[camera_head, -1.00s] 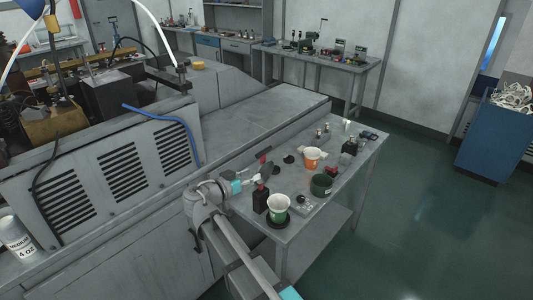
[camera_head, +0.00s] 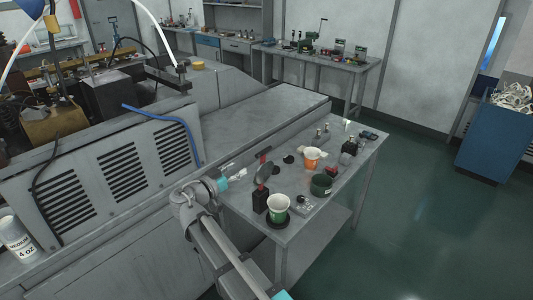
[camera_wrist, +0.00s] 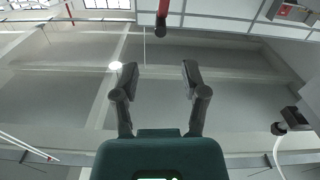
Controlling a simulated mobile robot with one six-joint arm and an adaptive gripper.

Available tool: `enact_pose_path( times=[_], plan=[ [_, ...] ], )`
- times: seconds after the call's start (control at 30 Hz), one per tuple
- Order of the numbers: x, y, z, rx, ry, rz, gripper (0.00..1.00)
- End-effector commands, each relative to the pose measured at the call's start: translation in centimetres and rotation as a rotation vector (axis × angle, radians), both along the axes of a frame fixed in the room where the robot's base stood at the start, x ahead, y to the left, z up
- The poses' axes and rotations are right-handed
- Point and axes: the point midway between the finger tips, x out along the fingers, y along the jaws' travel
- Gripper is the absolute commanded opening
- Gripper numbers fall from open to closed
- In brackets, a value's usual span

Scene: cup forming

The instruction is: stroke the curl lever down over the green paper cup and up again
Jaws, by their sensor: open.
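The green paper cup (camera_head: 279,204), white inside, stands upright on a round dark base at the near end of the small bench. Beside it is a black post (camera_head: 260,199) carrying the curl lever (camera_head: 264,172), a raised arm with a dark round head and a red tip at the top. The lever stands up, clear of the cup. My gripper (camera_head: 240,170) is open and empty to the left of the lever, apart from it. In the wrist view my gripper (camera_wrist: 158,80) shows two spread dark fingers with nothing between them. The wrist view faces the ceiling.
An orange cup (camera_head: 312,157), a dark green round container (camera_head: 321,185) and small fittings sit on the grey bench (camera_head: 240,204). A large vented grey machine (camera_head: 130,170) stands to the left. In the wrist view a red bar (camera_wrist: 162,12) with a dark end hangs at the top.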

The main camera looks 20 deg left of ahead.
Motion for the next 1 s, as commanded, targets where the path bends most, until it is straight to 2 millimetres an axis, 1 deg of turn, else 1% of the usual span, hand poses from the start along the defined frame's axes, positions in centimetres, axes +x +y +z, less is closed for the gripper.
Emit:
enact_pose_path(
  times=[0.27, 0.7, 0.8, 1.0],
  plan=[
    [3.3, -1.3, 0.0, 0.0, 0.001, -0.003, 0.57],
    [9.2, -3.8, 0.0, -0.001, 0.0, -0.002, 0.57],
    [10.2, -4.2, 0.0, -0.001, 0.001, -0.003, 0.57],
    [11.4, -4.7, 0.0, -0.001, 0.0, -0.001, 0.57]
  ],
)
